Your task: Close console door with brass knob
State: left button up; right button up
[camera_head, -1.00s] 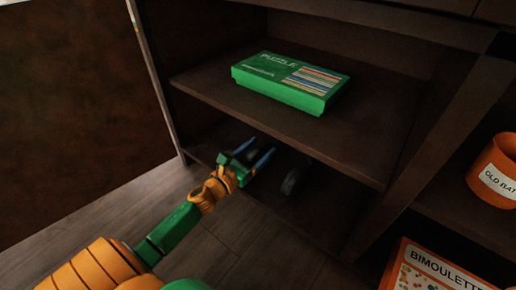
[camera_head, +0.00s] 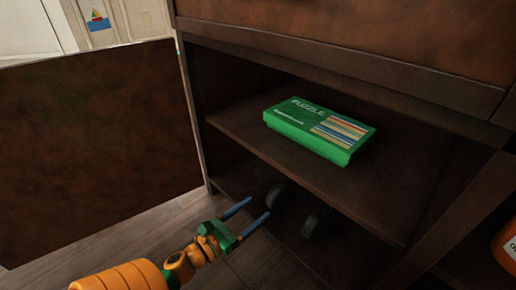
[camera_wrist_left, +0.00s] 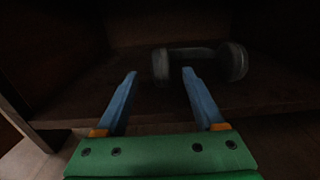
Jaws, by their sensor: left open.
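The console door (camera_head: 90,150) is a large dark brown panel at the left in the head view. It stands swung open, away from the cabinet opening. I see no brass knob on the face that shows. My left gripper (camera_head: 259,206), green with blue fingers, is open and empty at the front of the lower compartment, right of the door and apart from it. In the left wrist view its fingers (camera_wrist_left: 160,73) point into the compartment, at a dark dumbbell (camera_wrist_left: 200,65) lying on the compartment floor. My right gripper is not in view.
The dumbbell (camera_head: 315,222) lies under the middle shelf (camera_head: 240,120). A green puzzle box (camera_head: 318,128) rests on that shelf. An orange container (camera_head: 507,250) is cut off at the right edge. Wooden floor (camera_head: 140,235) is clear before the door.

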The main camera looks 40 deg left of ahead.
aim_at(92, 141)
jog(key=k+j, duration=0.1)
jog(key=k, duration=0.9)
